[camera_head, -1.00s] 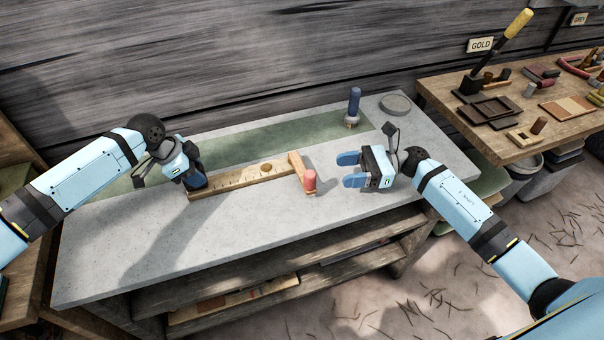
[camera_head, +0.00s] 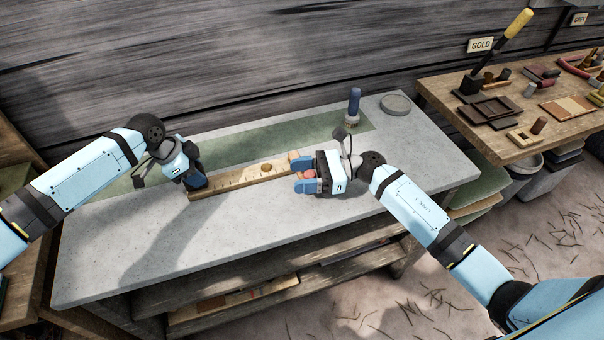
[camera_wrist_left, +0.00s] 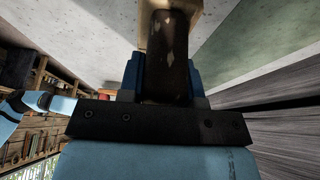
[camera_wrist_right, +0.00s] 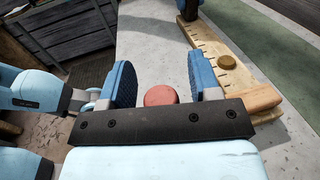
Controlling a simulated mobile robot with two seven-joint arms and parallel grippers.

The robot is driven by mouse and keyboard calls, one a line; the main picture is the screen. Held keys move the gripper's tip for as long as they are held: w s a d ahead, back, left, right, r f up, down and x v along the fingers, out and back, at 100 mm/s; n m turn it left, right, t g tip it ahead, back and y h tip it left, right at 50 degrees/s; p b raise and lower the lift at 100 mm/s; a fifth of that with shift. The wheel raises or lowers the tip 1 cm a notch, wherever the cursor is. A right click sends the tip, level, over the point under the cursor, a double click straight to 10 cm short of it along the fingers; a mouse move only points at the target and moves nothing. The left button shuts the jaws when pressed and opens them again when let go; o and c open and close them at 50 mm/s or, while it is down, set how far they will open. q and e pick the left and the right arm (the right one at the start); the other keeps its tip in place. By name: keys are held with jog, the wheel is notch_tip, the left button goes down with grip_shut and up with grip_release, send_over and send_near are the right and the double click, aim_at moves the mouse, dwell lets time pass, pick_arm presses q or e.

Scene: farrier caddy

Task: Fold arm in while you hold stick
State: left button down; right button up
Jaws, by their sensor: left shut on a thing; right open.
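The wooden measuring stick (camera_head: 235,181) lies on the bench, with tick marks and a round wooden knob (camera_head: 268,168); it also shows in the right wrist view (camera_wrist_right: 216,47). My left gripper (camera_head: 195,184) is shut on a dark brown block (camera_wrist_left: 167,60) at the stick's left end. At the right end a short wooden arm (camera_wrist_right: 256,100) stands out crosswise, mostly hidden by my right gripper. Its pink-red peg (camera_head: 310,174) sits between the fingers of my open right gripper (camera_head: 297,175). In the right wrist view the peg (camera_wrist_right: 160,95) shows gaps to both fingers.
A round grey dish (camera_head: 396,104) lies at the back right corner. A green strip (camera_head: 230,150) runs along the bench. The front left of the bench is clear.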

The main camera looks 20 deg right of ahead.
grip_shut()
jog(key=shift+w+a+m+t+h, duration=0.15)
jog(key=shift+a+m+t+h, duration=0.15)
jog(key=shift+a+m+t, duration=0.55)
jog(key=shift+w+a+m+t+h, duration=0.15)
jog(key=shift+a+m+t+h, duration=0.25)
jog(key=shift+t, duration=0.75)
jog(key=shift+x, duration=1.05)
jog(key=shift+w+a, duration=0.65)
jog(key=shift+w, duration=0.15)
